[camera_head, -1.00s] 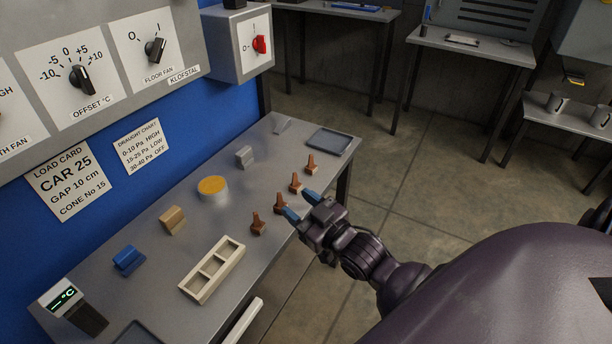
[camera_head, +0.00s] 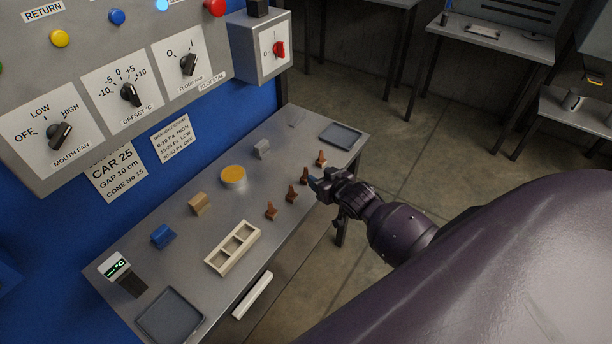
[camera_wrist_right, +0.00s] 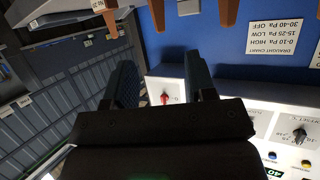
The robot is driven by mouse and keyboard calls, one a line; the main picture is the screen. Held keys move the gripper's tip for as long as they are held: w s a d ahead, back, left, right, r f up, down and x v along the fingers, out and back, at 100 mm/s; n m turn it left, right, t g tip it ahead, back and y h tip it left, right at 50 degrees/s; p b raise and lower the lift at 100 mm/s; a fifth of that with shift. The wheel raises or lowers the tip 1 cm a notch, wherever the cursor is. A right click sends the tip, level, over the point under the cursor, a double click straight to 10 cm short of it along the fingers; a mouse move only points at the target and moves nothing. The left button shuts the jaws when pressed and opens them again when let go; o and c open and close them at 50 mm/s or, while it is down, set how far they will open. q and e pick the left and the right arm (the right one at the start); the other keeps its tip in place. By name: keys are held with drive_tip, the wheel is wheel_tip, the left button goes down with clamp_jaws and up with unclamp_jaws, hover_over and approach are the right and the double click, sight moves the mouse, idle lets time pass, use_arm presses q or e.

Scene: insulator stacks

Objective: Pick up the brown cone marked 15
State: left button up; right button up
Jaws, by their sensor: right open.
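Several brown cones stand in a row along the table's right edge: the nearest cone (camera_head: 271,212), a second cone (camera_head: 291,194), a third cone (camera_head: 305,176) and the farthest cone (camera_head: 321,159). Their markings are too small to read in the head view. My right gripper (camera_head: 315,184) is open and empty, just right of the third cone. In the wrist view its two blue fingers (camera_wrist_right: 160,66) are apart with nothing between them. Cones hang into the top of that view, one (camera_wrist_right: 108,18) with a small tag I cannot read surely. My left gripper is not in view.
On the table (camera_head: 190,245) are a cream three-slot holder (camera_head: 257,241), a yellow-topped round tin (camera_head: 233,177), blue (camera_head: 163,237), tan (camera_head: 199,204) and grey (camera_head: 262,149) blocks, and a grey tray (camera_head: 341,135).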

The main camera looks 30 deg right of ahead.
sight(307, 170)
drive_tip(key=shift+x, duration=4.15)
drive_tip(key=shift+f, duration=0.15)
clamp_jaws()
